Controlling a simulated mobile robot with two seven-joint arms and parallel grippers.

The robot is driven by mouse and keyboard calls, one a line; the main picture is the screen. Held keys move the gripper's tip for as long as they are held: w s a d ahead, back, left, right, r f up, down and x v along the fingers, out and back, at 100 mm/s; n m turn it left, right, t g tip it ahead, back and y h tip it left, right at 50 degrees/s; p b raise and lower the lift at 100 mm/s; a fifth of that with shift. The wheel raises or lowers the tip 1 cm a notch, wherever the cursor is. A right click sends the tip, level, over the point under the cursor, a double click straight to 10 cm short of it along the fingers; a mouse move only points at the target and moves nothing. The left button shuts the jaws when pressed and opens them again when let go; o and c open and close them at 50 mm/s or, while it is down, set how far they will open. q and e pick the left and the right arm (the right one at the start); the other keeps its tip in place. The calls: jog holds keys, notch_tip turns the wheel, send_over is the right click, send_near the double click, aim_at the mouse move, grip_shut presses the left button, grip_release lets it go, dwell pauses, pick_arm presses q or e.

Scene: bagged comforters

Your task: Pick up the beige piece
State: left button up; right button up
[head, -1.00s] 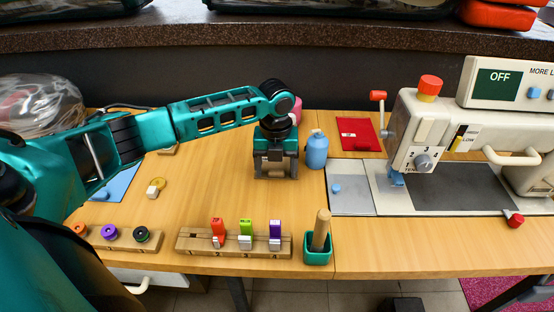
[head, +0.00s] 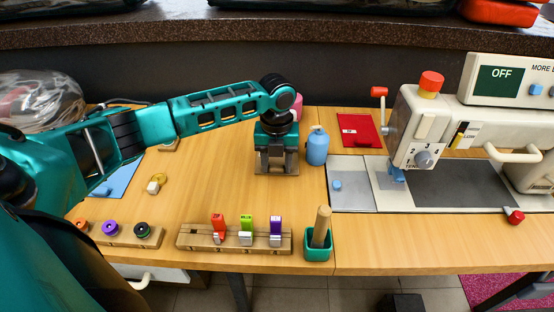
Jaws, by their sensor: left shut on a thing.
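My left gripper (head: 276,170) points down low over the middle of the wooden table (head: 215,180), left of the blue bottle (head: 317,147). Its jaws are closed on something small. What shows between the fingers is beige, close to the table's colour, so the outline of the beige piece is hard to make out and mostly hidden by the fingers. I cannot tell whether it touches the table. My right gripper is not in view.
A wooden holder with coloured pieces (head: 235,241) and a green cup (head: 318,248) with a wooden stick stand at the front. A bobbin rack (head: 120,236) is front left. The sewing machine (head: 415,140) fills the right. A pink object (head: 297,107) is behind the gripper.

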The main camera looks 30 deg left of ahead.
pick_arm(q)
notch_tip(320, 180, up, 20)
jog(key=p, duration=0.2)
jog(key=shift+p, duration=0.35)
jog(key=shift+f, duration=0.1)
